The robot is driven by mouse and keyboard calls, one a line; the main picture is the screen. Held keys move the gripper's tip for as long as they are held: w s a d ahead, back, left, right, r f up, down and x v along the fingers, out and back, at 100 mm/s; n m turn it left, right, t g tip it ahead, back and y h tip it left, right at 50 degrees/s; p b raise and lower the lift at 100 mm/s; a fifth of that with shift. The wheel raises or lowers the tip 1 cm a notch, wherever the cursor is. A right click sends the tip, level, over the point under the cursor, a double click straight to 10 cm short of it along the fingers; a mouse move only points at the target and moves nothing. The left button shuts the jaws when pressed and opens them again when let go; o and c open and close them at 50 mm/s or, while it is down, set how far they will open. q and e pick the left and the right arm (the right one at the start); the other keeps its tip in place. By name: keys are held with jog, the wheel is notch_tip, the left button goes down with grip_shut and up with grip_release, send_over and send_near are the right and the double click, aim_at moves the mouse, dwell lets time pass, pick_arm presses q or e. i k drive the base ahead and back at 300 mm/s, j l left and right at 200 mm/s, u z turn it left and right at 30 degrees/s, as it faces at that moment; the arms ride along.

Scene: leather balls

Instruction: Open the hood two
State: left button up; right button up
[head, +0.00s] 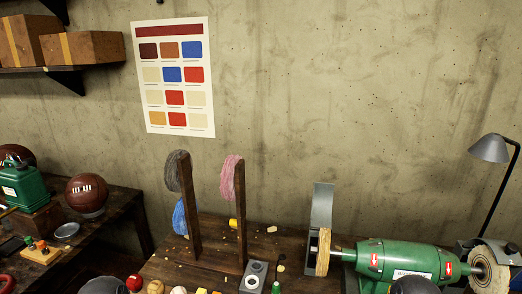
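A green bench polisher (400,262) with red arrow labels stands at the right of the workbench. At its left end a grey metal hood (321,205) stands upright, tilted up above a tan wheel (323,252). At its right end a second grey hood (486,245) sits low behind and above a pale wheel (488,272). This right hood is partly cut off by the picture's edge, and I cannot tell how far it is raised.
The workbench (215,262) holds two wooden posts with thread hanks, a small grey block (254,275) and scraps. A lamp (490,149) rises behind the polisher at right. A side table at left carries a brown ball (87,191) and a green machine (22,186).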

aim_at(505, 252)
jog(key=z, duration=1.8)
jog(key=i+l+u, duration=0.3)
jog(key=l, duration=0.15)
